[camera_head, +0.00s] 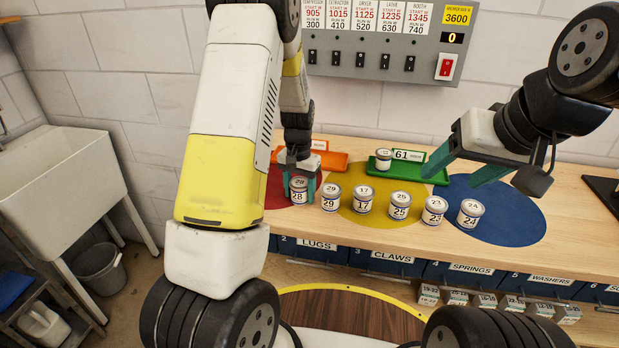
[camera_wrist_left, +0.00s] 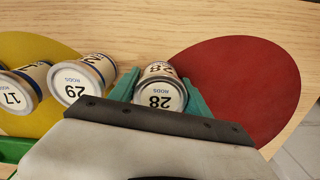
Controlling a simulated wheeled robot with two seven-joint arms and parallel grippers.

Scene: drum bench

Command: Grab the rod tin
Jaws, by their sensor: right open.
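Several white tins with blue bands stand in a row on the wooden bench. My left gripper (camera_head: 301,188) is lowered over tin 28, with one green finger on each side. The fingers lie close to its sides; whether they press on it is unclear. My right gripper (camera_head: 466,170) is open and empty above the blue disc.
Tins 17 (camera_head: 362,201), 25 (camera_head: 399,206), 23 (camera_head: 434,211) and 24 (camera_head: 471,215) continue the row rightward. Behind them are an orange tray (camera_head: 335,162) and a green tray (camera_head: 416,172) with a tin (camera_head: 383,160). Bench space left of tin 28 is clear.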

